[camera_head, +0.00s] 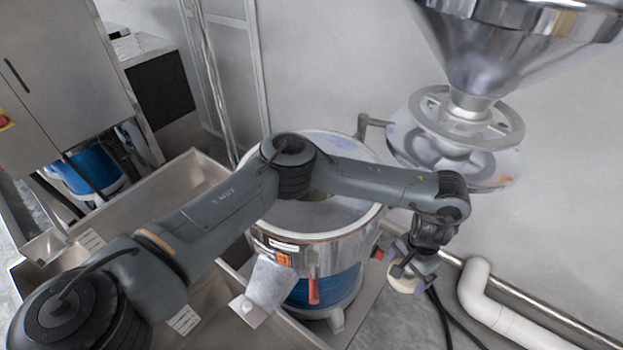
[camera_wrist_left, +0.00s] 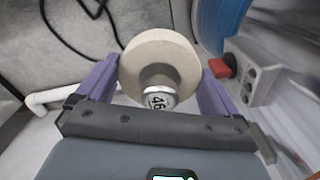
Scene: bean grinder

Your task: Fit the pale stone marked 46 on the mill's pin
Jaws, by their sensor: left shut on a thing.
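My left gripper (camera_head: 408,268) is at the right of the mill (camera_head: 318,255), outside its drum, in the head view. In the left wrist view, its two purple fingers are shut on the pale stone (camera_wrist_left: 160,48). The stone is a thick beige disc with a grey-brown middle and a silvery end marked 46 (camera_wrist_left: 158,99). In the head view, only a cream part of the stone (camera_head: 405,286) shows below the gripper. The mill is a steel drum with a blue lower band. My arm crosses over its open top, and I cannot make out the pin. My right gripper is not in view.
A steel hopper (camera_head: 500,55) with a round clear-sided part (camera_head: 455,150) hangs at the upper right. A chute (camera_head: 268,285) sticks out at the mill's front. A red button (camera_wrist_left: 221,68) is on the mill's side. A white pipe (camera_head: 500,310) and black cables lie at the lower right.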

